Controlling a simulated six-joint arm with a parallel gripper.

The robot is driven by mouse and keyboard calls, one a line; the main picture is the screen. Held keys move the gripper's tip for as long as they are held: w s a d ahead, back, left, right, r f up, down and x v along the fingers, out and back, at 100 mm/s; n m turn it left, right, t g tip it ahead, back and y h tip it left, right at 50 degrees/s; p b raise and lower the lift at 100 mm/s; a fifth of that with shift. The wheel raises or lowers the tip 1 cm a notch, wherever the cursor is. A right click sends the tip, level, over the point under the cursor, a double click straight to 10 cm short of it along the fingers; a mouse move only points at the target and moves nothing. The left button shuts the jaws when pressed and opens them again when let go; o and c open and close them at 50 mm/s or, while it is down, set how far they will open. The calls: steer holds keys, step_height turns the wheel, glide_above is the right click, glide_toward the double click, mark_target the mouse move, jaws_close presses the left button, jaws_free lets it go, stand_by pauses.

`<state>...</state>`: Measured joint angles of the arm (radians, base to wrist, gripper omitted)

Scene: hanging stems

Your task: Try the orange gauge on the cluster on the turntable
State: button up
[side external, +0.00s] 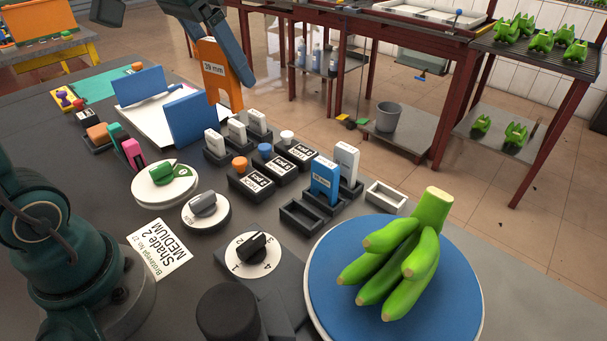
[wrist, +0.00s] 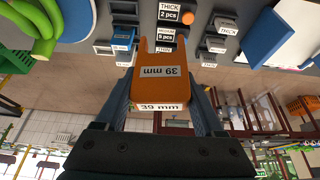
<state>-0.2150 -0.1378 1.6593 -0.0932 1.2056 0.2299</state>
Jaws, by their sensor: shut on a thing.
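The orange gauge (side external: 219,75) is marked 39 mm and has a forked end. My gripper (side external: 236,48) is shut on it and holds it up above the far side of the table. In the wrist view the gauge (wrist: 158,75) sits between the two fingers of my gripper (wrist: 160,98), its fork pointing away from my wrist. The green banana cluster (side external: 402,258) lies on the blue turntable (side external: 462,308) at the front right, well apart from the gauge. In the wrist view part of the cluster (wrist: 40,28) shows at the top left.
A blue gauge (side external: 325,178) and a white gauge (side external: 346,160) stand in dark holders near the turntable. Buttons on labelled blocks (side external: 252,182), dials (side external: 205,208) and a numbered knob (side external: 253,250) fill the middle. A blue upright panel (side external: 186,118) stands below my gripper.

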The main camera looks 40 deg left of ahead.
steer(key=shift+r, duration=2.3)
steer(key=shift+w, duration=0.1)
